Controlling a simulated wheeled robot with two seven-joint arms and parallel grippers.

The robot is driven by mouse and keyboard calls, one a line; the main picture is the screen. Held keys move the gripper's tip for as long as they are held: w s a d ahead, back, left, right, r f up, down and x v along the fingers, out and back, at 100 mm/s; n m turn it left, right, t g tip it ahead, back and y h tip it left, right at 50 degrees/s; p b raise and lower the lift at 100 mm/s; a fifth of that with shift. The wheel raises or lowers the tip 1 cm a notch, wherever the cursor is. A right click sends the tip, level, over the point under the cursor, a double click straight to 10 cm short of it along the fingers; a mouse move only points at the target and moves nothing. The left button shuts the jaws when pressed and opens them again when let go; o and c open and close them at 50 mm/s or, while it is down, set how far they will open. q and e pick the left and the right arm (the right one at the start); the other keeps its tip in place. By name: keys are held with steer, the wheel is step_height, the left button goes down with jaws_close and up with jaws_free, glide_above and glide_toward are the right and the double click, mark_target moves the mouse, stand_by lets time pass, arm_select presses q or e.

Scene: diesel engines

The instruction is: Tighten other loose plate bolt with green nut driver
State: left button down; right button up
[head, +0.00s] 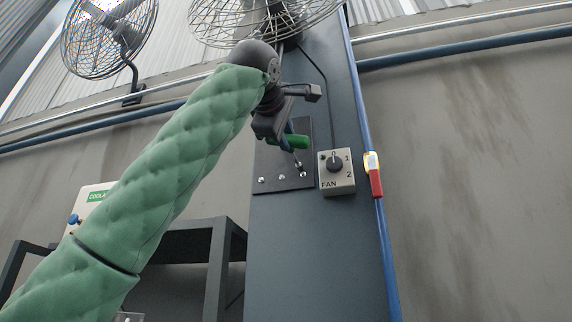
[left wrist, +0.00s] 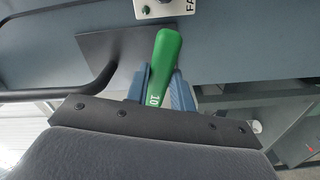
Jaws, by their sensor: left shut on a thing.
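My left gripper (head: 287,137) is shut on the green nut driver (head: 297,141) in front of the column in the head view. In the left wrist view the green handle (left wrist: 166,58), marked 10, sits between the blue fingers of my left gripper (left wrist: 161,82). The dark plate (head: 285,157) is on the column, with bolt heads along its lower edge: a left one (head: 261,180), a middle one (head: 282,177) and a right one (head: 303,174). The driver's thin shaft points down toward the right bolt; I cannot tell if it touches. My right gripper is not in view.
A fan switch box (head: 337,173) is just right of the plate. A dark metal frame (head: 220,240) stands lower left. Fans hang above.

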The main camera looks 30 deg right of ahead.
arm_select(q)
steer(key=b+v, duration=0.2)
steer(key=v, duration=0.4)
steer(key=shift+s+a+b, duration=0.15)
steer(key=shift+b, duration=0.2)
stand_by(0.5)
